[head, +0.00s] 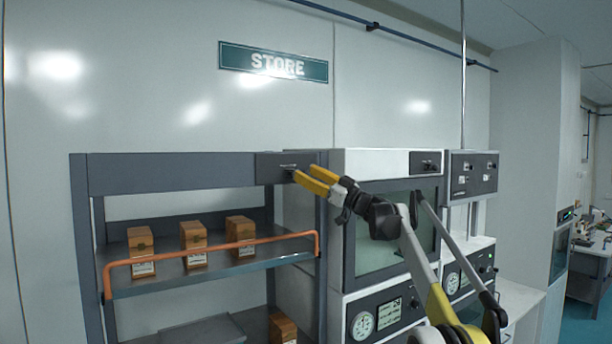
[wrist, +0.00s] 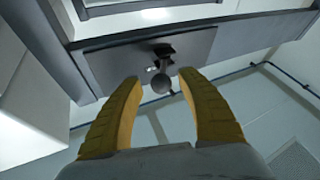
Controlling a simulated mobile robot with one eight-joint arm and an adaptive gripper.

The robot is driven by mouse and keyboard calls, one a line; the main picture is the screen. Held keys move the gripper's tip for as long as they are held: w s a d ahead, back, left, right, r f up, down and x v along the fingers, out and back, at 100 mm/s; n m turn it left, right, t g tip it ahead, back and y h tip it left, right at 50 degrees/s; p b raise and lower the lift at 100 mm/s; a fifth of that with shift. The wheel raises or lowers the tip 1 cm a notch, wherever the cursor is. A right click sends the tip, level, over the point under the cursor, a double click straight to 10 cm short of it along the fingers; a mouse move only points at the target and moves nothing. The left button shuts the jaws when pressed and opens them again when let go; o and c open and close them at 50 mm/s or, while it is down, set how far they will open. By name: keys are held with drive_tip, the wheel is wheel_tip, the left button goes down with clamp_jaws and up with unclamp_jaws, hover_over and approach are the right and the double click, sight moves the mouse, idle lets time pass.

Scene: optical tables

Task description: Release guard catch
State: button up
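The shelf unit's top beam carries a dark panel (head: 286,163) at its right end. In the wrist view this panel (wrist: 118,60) bears a small dark catch with a round knob (wrist: 161,84). My gripper (head: 302,174) has yellow fingers and reaches the panel from the right in the head view. In the wrist view my gripper (wrist: 161,78) is open, with the knob showing between its fingertips; I see a gap on both sides, and cannot tell the depth between them. The orange guard rail (head: 210,259) runs across the front of the upper shelf.
Several brown boxes stand on the upper shelf, one of them at the left (head: 141,252); another box (head: 283,329) is lower down. A white cabinet with a glass door (head: 385,240) adjoins on the right, behind my arm. A STORE sign (head: 273,62) hangs above.

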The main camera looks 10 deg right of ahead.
drive_tip(key=v, duration=1.2)
idle(0.3)
drive_tip(key=s+f+m+t+h+b, duration=0.1)
drive_tip(key=s+f+m+h+b, duration=0.4)
drive_tip(key=f+b, duration=0.45)
drive_tip(key=s+f+m+h+b, duration=0.4)
drive_tip(key=f+h+b, duration=0.35)
drive_tip(key=f, duration=0.25)
drive_tip(key=s+f+m+t+h+b, duration=0.1)
drive_tip(key=s+f+m+h+b, duration=0.4)
drive_tip(key=f+b, duration=0.5)
drive_tip(key=s+a+f+n+g+b, duration=0.1)
drive_tip(key=s+a+f+g+b, duration=0.3)
drive_tip(key=s+f, duration=0.7)
drive_tip(key=s+a+f+n+g+y+b, duration=0.1)
drive_tip(key=s+a+f+g+b, duration=0.2)
drive_tip(key=s+f+b, duration=0.6)
drive_tip(key=s+a+f+n+g+y+b, duration=0.1)
drive_tip(key=s+a+f+g+b, duration=0.3)
drive_tip(key=s+f, duration=0.9)
wheel_tip(320, 180, down, 22)
drive_tip(key=a+b, duration=0.2)
drive_tip(key=b, duration=0.1)
drive_tip(key=shift+s+g, duration=0.3)
